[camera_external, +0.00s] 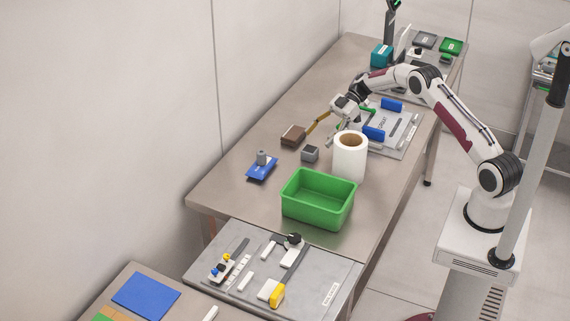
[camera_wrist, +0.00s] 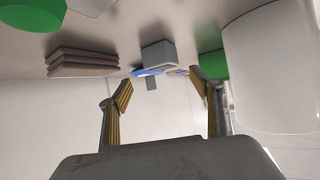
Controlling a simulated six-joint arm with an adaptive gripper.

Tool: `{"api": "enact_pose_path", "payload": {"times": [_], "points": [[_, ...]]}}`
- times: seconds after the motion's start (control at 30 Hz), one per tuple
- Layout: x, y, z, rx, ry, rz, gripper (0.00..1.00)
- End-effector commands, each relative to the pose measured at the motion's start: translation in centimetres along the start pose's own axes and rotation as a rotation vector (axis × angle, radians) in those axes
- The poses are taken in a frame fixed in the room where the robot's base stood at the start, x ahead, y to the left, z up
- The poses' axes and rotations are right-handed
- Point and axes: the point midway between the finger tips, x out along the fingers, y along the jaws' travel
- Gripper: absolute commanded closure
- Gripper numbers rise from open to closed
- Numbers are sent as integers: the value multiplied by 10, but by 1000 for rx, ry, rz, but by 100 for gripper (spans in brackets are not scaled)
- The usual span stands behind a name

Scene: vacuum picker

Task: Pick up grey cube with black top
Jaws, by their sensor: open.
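The grey cube (camera_external: 310,153) sits on the table, between the brown block and the white roll. Its top looks darker than its sides in the external view. In the wrist view the cube (camera_wrist: 158,54) is ahead, beyond and roughly between the fingertips, and the picture is upside down. My gripper (camera_external: 319,138) is open, tilted low over the table just behind the cube, with nothing between its fingers. Its two yellow-padded fingers (camera_wrist: 162,82) are spread apart and do not appear to touch the cube.
The tall white roll (camera_external: 349,158) stands close to the right of the cube and my gripper. A brown block (camera_external: 293,135) lies to the left. A blue piece with a grey cylinder (camera_external: 262,167) and a green bin (camera_external: 317,207) are nearer the front.

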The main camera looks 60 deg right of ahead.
Motion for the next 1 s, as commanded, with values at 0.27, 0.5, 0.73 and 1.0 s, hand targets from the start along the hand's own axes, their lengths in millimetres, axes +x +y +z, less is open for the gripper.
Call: {"api": "enact_pose_path", "payload": {"times": [0.27,0.5,0.73,1.0], "points": [[23,-5,2,1,1,-2,36],[46,-7,4,1,0,-1,36],[51,-6,4,0,0,0,36],[51,-6,4,0,0,0,36]]}}
